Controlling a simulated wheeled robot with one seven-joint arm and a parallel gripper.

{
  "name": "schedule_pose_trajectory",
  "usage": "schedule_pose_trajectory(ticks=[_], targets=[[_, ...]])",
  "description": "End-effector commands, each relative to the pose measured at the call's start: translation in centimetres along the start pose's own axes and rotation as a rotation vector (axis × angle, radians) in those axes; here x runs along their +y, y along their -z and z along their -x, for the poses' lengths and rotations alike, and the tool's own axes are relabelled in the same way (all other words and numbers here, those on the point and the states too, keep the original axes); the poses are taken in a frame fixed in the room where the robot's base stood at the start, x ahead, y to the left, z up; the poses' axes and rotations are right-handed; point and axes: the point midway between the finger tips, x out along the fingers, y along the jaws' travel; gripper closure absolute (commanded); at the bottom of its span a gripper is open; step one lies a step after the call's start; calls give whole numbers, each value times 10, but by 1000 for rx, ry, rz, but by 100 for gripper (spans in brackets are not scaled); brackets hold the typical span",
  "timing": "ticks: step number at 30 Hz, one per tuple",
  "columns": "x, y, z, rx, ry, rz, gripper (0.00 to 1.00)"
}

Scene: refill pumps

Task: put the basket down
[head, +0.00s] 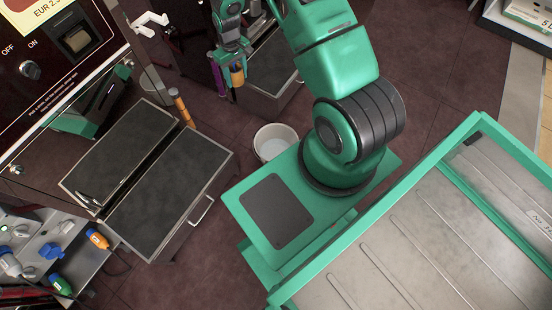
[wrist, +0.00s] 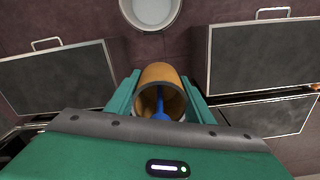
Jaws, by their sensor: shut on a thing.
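My gripper (head: 232,66) hangs at the upper middle of the head view, in front of a dark cabinet. It is shut on an orange-tan hollow cylinder (head: 237,76). In the wrist view the cylinder (wrist: 158,75) sits between my two green fingers (wrist: 160,98), with its open end towards the camera and a blue part inside. I cannot tell from the frames whether this cylinder is part of the basket. Its far end is hidden in the wrist view. No other thing is clearly a basket.
A white bucket (head: 275,142) stands on the dark tiled floor. A cabinet with an open, dark-topped drawer (head: 170,194) is at left, with an orange-brown handle (head: 182,107) behind. Blue, orange and green plugs (head: 50,250) are lower left. My green-edged metal tray is at right.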

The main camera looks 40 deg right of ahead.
Motion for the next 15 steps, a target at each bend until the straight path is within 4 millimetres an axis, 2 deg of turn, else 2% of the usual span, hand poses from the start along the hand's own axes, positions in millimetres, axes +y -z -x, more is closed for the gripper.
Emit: schedule_pose_trajectory(ticks=[1, 8, 15], targets=[[6, -3, -23, -7, 2, 7, 79], [29, -15, -115, -7, 3, 51, 79], [49, -47, -211, -9, 3, 97, 79]])
